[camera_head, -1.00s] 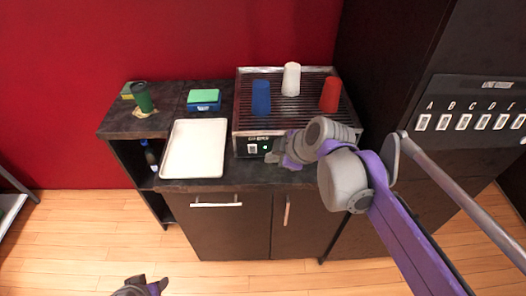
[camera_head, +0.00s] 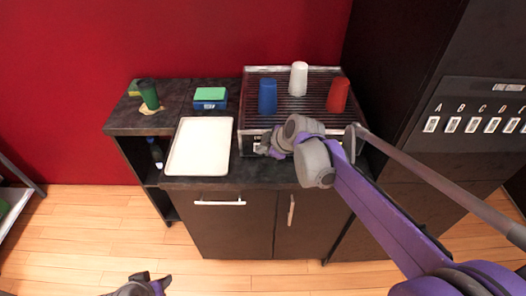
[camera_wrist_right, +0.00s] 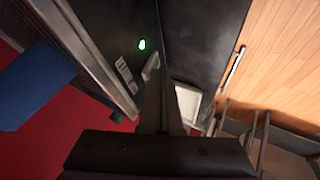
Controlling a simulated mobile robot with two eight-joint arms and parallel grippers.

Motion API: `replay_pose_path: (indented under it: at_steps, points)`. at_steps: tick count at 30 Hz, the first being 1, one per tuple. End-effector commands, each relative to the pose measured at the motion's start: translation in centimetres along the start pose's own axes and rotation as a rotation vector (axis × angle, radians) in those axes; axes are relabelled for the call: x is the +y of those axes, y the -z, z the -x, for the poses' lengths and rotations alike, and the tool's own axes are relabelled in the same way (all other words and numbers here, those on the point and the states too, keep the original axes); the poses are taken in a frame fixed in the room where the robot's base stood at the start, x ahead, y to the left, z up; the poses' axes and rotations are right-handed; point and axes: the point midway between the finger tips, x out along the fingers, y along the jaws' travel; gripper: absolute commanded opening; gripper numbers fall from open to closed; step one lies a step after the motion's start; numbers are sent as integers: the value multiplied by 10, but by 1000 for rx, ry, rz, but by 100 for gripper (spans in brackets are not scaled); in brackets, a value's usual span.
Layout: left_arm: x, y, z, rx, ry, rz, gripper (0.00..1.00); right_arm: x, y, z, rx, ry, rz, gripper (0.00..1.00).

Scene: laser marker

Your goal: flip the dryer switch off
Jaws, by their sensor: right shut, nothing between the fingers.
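The dryer (camera_head: 313,104) is a metal rack unit on the dark counter, with cups upside down on its grate. In the head view my right gripper (camera_head: 264,148) is in front of the dryer's front panel and hides the switch. In the right wrist view a green light (camera_wrist_right: 142,44) glows on the panel beside a small label (camera_wrist_right: 127,75). A pale piece that looks like the switch (camera_wrist_right: 151,65) is right at the tips of my right gripper, which is shut and empty; contact is unclear. My left gripper (camera_head: 153,279) is low at the bottom edge, fingers apart, empty.
A blue cup (camera_head: 267,96), a white cup (camera_head: 298,79) and a red cup (camera_head: 338,95) stand on the grate. A white tray (camera_head: 200,147) lies to the left on the counter. A dark cabinet with lettered switches (camera_head: 473,124) stands at the right.

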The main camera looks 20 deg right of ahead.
Motion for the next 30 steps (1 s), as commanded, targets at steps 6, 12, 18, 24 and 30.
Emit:
replay_pose_path:
  at_steps: [6,12,18,24,30]
  points:
    - [0,0,0,0,0,0,50,0,0,0,0,2,-1,0]
    - [0,9,9,7,0,0,50,14,4,-1,-24,98,-45,0]
    - [0,6,6,5,0,0,50,10,2,-2,-22,89,-42,0]
    - [0,9,10,8,0,0,50,13,4,2,-22,89,-41,0]
    - [0,16,16,14,0,0,50,17,9,10,-21,89,-41,0]
